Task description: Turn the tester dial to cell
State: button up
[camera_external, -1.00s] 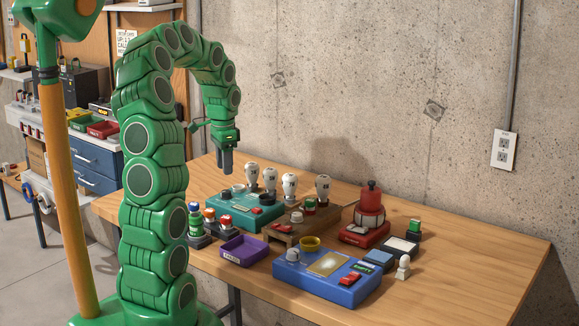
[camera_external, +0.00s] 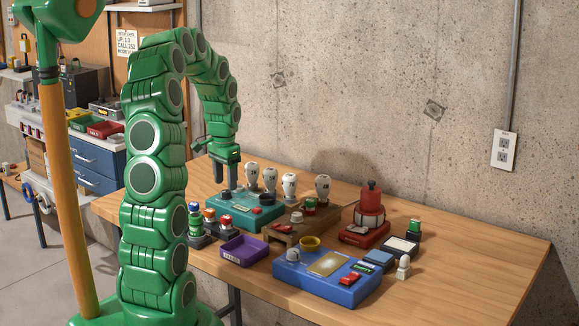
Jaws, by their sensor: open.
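A teal box (camera_external: 246,219) stands at the back left of the workbench, with small knobs and a red part on top. A blue box (camera_external: 330,287) at the front has a grey-white knob (camera_external: 292,255), a gold plate and a red switch. I cannot read which box is the tester or where any dial points. My gripper (camera_external: 226,187) points down, open, at the back left end of the teal box. Its fingers hide the dark knob there; I cannot tell whether they touch it.
Several white bulbs (camera_external: 289,185) stand right behind the teal box, close to my gripper. A purple tray (camera_external: 244,250) and small coloured bottles sit in front of it. The bench's right end is clear.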

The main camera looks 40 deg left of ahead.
aim_at(226, 194)
jog(key=shift+f, duration=1.5)
jog(key=c, duration=1)
jog(key=shift+n, duration=0.5)
jog(key=shift+c, duration=0.2)
jog(key=o, duration=1)
jog(key=shift+o, duration=0.2)
jog(key=shift+r, duration=0.15)
